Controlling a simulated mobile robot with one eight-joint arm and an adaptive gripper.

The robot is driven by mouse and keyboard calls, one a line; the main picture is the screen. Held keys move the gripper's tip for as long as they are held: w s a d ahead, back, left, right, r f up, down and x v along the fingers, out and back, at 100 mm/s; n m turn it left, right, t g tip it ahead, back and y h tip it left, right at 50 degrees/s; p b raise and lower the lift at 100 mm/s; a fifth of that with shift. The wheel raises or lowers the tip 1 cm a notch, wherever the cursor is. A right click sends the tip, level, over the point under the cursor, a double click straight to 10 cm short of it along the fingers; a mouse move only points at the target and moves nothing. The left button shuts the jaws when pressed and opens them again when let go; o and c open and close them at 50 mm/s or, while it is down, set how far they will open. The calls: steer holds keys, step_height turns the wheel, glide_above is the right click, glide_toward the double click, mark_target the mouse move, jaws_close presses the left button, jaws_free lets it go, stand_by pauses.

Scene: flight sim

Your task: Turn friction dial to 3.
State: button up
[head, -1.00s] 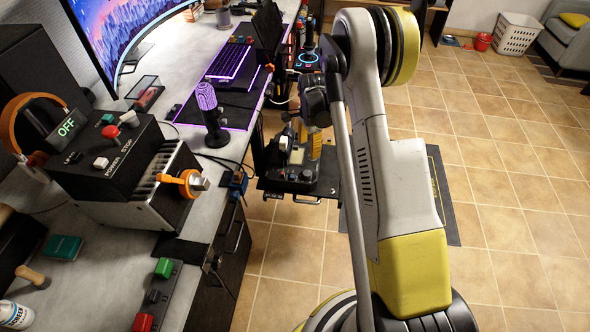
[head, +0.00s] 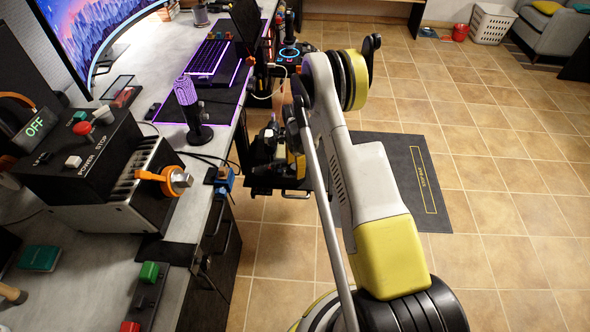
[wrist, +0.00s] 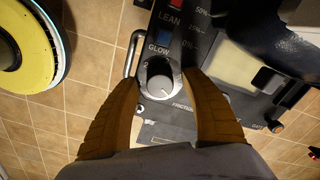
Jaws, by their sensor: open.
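The friction dial (wrist: 160,80) is a round silver knob on a black panel (wrist: 205,108), with the word FRICTION printed at its lower right. It lies between the two brown fingers of my open gripper (wrist: 161,67) in the wrist view. One fingertip is on each side of it; I cannot tell whether they touch it. The dial's setting is too small to read. In the head view the panel (head: 290,184) sits off the desk's right side, largely hidden by my arm, and the dial cannot be made out.
A black lever part (wrist: 285,35) rises right of my gripper in the wrist view. A power box (head: 95,165) with an orange-handled key switch stands on the desk (head: 215,120), left of my arm. A joystick (head: 190,110) stands near the desk edge.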

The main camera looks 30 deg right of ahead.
steer(key=shift+c, duration=0.2)
jaws_close()
steer(key=shift+n, duration=0.3)
steer(key=n, duration=1.1)
steer(key=shift+n, duration=0.4)
steer(key=n, duration=1.1)
steer(key=shift+n, duration=0.3)
